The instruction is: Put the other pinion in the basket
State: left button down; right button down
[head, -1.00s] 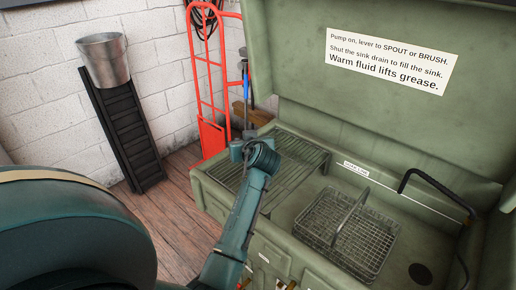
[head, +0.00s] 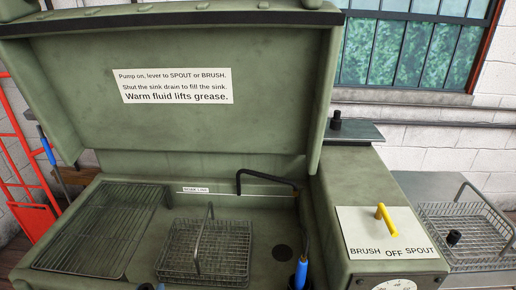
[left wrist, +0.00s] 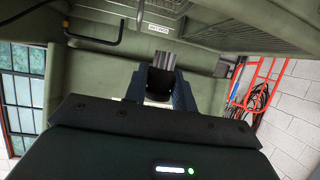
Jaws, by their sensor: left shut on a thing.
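In the left wrist view my left gripper (left wrist: 159,92) is shut on a small part with a dark body and a grey ridged end, seemingly the pinion (left wrist: 163,62). An empty-looking wire basket (head: 205,252) with a raised handle stands in the green sink. A second wire basket (head: 432,214) stands at the right, with a small black part (head: 454,238) in or on it. A similar small black part (head: 336,120) stands on the ledge beside the lid. My right gripper is not in view.
The washer's raised lid (head: 170,130) walls off the back. A slatted rack (head: 98,228) lies left of the sink basket. A black spout (head: 268,178) arches over the sink, and a blue-handled brush (head: 301,272) stands at its front. A panel with a yellow lever (head: 383,218) lies at right.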

aim_at(492, 243)
jog(key=k+l, duration=0.1)
jog(key=l, duration=1.7)
jog(key=k+l, duration=0.15)
jog(key=l, duration=1.7)
jog(key=i+l, duration=0.1)
jog(key=l, duration=0.3)
jog(key=i+l, duration=0.1)
jog(key=l, duration=0.65)
jog(key=i+l, duration=0.15)
jog(key=l, duration=0.2)
